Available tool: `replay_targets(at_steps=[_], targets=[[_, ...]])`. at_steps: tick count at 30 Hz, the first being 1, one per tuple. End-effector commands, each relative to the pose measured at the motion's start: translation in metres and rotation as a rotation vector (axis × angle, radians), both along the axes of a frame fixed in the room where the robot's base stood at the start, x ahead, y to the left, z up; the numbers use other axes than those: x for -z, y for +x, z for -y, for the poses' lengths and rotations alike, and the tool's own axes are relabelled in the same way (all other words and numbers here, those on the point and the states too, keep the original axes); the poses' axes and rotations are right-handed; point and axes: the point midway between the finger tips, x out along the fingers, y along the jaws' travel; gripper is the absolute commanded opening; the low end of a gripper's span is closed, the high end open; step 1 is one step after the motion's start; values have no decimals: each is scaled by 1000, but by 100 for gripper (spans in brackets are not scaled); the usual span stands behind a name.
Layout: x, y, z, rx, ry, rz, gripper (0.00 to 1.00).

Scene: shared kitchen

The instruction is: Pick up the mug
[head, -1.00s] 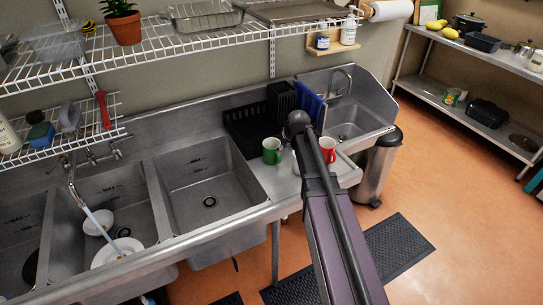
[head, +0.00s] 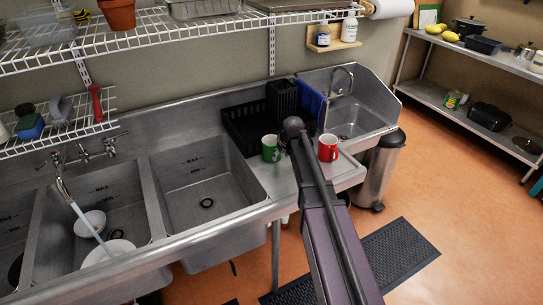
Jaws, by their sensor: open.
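Two mugs stand on the steel counter (head: 272,180) between the sinks. A green mug (head: 270,150) is just left of my arm, in front of the black dish rack. A red mug (head: 328,148) with a pale mark is just right of my arm. My purple-grey arm reaches up from the bottom edge to a dark round joint between the two mugs. My gripper is not visible; the arm hides part of the counter between the mugs.
A black dish rack (head: 246,128) and a blue cloth (head: 312,102) are behind the mugs. Deep sink basins (head: 203,185) lie to the left, a smaller sink (head: 352,117) to the right. A wire shelf (head: 190,36) hangs above. A bin (head: 382,170) stands at the counter's right end.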

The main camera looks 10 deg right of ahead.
Motion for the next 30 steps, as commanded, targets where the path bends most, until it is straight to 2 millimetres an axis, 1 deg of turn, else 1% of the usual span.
replay_targets(at_steps=[1, 12, 17, 23, 30], targets=[[3, 1, 0, 0, 0, 0, 60], [2, 1, -1, 0, 0, 0, 60], [5, 3, -1, -1, 0, 0, 60], [18, 10, -2, -1, 0, 0, 60], [36, 21, -5, -1, 0, 0, 60]])
